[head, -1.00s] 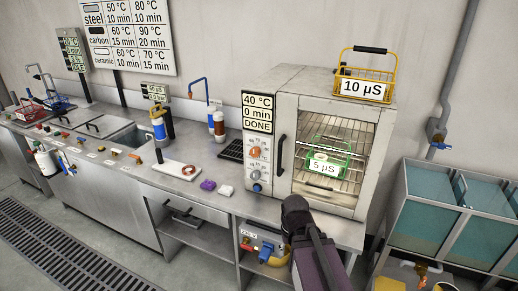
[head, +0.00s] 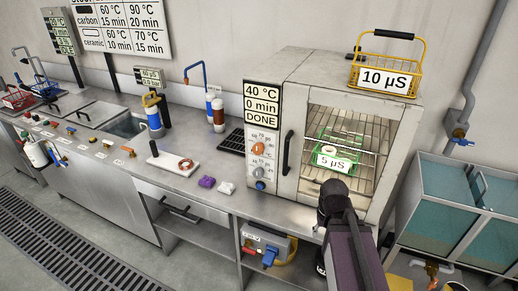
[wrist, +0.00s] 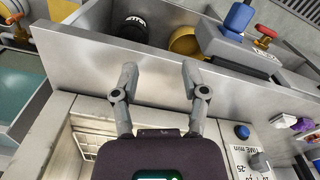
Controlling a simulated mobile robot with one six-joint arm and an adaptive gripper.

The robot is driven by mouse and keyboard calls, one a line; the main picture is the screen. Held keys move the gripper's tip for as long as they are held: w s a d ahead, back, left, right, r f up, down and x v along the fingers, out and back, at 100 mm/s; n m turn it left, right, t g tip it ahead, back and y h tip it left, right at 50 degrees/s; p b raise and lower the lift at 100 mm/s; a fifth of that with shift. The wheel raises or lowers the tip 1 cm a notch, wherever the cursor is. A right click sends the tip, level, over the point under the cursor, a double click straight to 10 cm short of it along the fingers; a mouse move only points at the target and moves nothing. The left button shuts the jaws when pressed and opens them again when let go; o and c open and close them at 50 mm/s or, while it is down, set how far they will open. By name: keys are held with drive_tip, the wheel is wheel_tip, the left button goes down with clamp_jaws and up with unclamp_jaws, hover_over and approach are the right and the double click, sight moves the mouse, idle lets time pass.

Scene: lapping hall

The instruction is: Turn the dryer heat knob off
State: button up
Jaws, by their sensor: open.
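The dryer (head: 283,92) stands on the steel bench with its glass door (head: 338,150) shut. The orange heat knob (head: 257,149) sits on the control strip left of the door, inside a temperature scale; its exact setting is too small to read. A grey time knob (head: 259,172) and a blue button (head: 260,184) sit below it. In the wrist view I see the grey time knob (wrist: 260,161) and blue button (wrist: 242,131), but not the heat knob. My gripper (wrist: 159,72) is open and empty, over the bench front, to the side of these controls.
A display above the knobs reads 40 °C, 0 min, DONE (head: 262,104). A green basket (head: 333,152) labelled 5 µS is inside the dryer; a yellow basket (head: 385,68) labelled 10 µS is on top. Water tanks (head: 450,205) stand at right. Purple (head: 207,182) and white blocks lie left of the dryer.

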drive_tip(key=shift+d, duration=0.15)
drive_tip(key=o, duration=0.5)
drive_tip(key=m+t+h+p, duration=0.45)
drive_tip(key=t+p, duration=0.25)
drive_tip(key=t, duration=0.6)
approach(257, 150)
drive_tip(key=v, duration=0.3)
drive_tip(key=shift+s+r, duration=0.1)
drive_tip(key=shift+r, duration=0.1)
drive_tip(key=b+x, duration=0.5)
drive_tip(key=x, duration=0.8)
drive_tip(key=shift+w+f, duration=0.3)
